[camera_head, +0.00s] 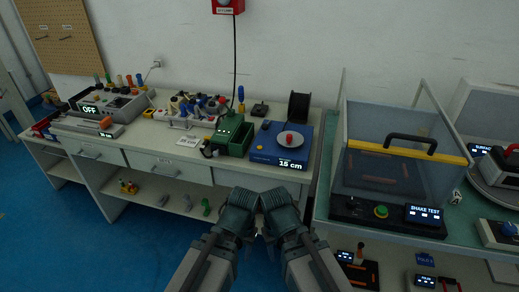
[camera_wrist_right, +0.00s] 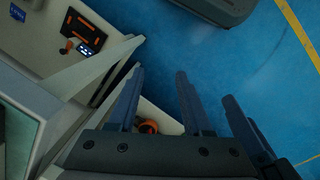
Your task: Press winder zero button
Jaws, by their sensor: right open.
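The winder is a blue box (camera_head: 267,153) on the white bench, with a display reading "15 cm". I cannot read any label on the button. My left gripper (camera_head: 240,203) and right gripper (camera_head: 279,203) are close together in front of the bench, nearer to me than the winder and apart from it. The left jaws cannot be made out. In the right wrist view my right gripper (camera_wrist_right: 181,84) is open and empty.
A green device (camera_head: 235,137) stands left of the winder. A clear-walled shake test machine (camera_head: 391,207) stands right on a green-topped bench. Left are a device showing "OFF" (camera_head: 108,103) and several tools. Blue floor is free in front.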

